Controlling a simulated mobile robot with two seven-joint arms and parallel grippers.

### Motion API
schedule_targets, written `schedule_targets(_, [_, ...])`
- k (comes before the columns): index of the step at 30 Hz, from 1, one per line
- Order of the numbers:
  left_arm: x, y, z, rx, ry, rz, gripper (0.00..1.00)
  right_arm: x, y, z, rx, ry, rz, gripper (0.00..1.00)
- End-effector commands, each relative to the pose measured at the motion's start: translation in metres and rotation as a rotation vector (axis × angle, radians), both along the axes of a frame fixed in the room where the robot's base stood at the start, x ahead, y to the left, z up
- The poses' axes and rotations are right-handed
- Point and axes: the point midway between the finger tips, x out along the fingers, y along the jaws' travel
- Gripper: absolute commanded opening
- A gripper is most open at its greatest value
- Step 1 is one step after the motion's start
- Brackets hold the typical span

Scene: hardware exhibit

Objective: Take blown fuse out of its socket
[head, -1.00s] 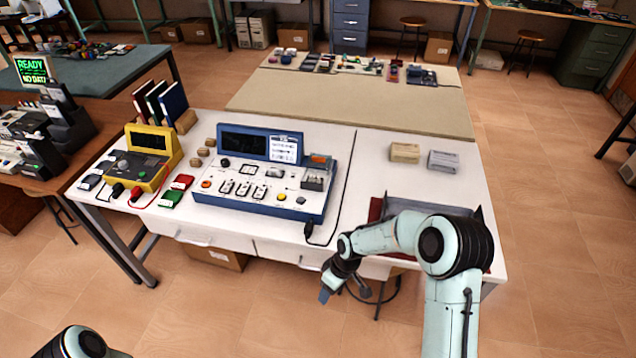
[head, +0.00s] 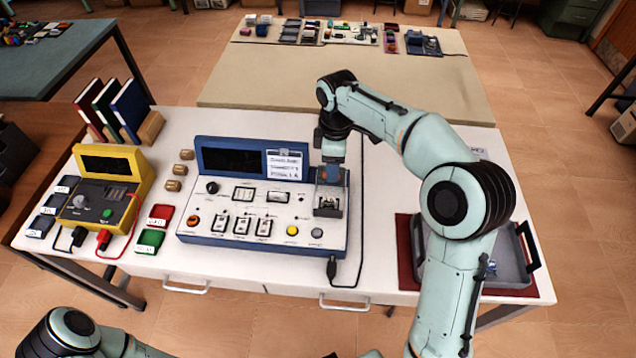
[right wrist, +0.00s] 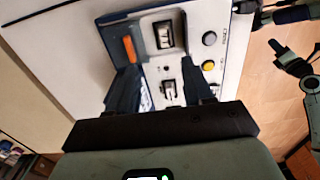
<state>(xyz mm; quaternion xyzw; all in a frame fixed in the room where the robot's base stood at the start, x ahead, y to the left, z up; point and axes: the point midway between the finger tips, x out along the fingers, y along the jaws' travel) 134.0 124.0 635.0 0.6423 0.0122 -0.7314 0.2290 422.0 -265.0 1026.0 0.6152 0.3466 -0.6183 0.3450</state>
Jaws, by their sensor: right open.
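The blue and white test console (head: 225,240) stands on the white bench. The fuse socket (head: 328,207) is a small grey block at its right side. It also shows in the right wrist view as a dark framed slot (right wrist: 164,35). I cannot make out the fuse itself or its condition. My right gripper (head: 330,180) is over the console's right side, just behind and above the socket in the picture. In the right wrist view its two dark fingers (right wrist: 160,88) are apart with nothing gripped between them.
An orange piece (right wrist: 130,48) lies beside the socket. Yellow (head: 292,230) and grey (head: 316,233) buttons are in front. A yellow tester (head: 110,185) with leads stands left. A grey tray (head: 512,270) on a red mat is at right, partly behind my arm.

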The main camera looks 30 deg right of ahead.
Motion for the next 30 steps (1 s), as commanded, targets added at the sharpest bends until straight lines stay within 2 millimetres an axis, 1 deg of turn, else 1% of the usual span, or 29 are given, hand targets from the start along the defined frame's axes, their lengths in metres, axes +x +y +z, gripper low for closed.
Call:
schedule_targets(2, [-0.003, 0.0, -0.003, 0.0, 0.005, 0.001, 0.0, -0.001, 0.0, -0.009, 0.0, 0.004, 0.0, 0.51])
schedule_targets(9, [-0.01, 0.0, -0.012, 0.0, 0.012, 0.0, 0.0, -0.002, 0.0, -0.055, -0.001, 0.006, -0.001, 0.51])
schedule_targets(12, [-0.011, 0.0, -0.014, 0.0, 0.014, 0.001, 0.0, -0.002, 0.0, -0.07, 0.0, 0.005, 0.0, 0.51])
schedule_targets(20, [-0.012, 0.0, -0.016, 0.0, 0.014, 0.001, 0.0, -0.002, 0.001, -0.089, 0.0, 0.004, -0.002, 0.51])
schedule_targets(27, [-0.013, 0.0, -0.018, 0.0, 0.016, 0.0, 0.0, -0.002, 0.004, -0.125, 0.001, 0.003, -0.001, 0.51])
schedule_targets(30, [-0.013, 0.0, -0.019, 0.0, 0.016, 0.0, 0.0, -0.002, 0.004, -0.133, 0.001, 0.003, -0.001, 0.51])
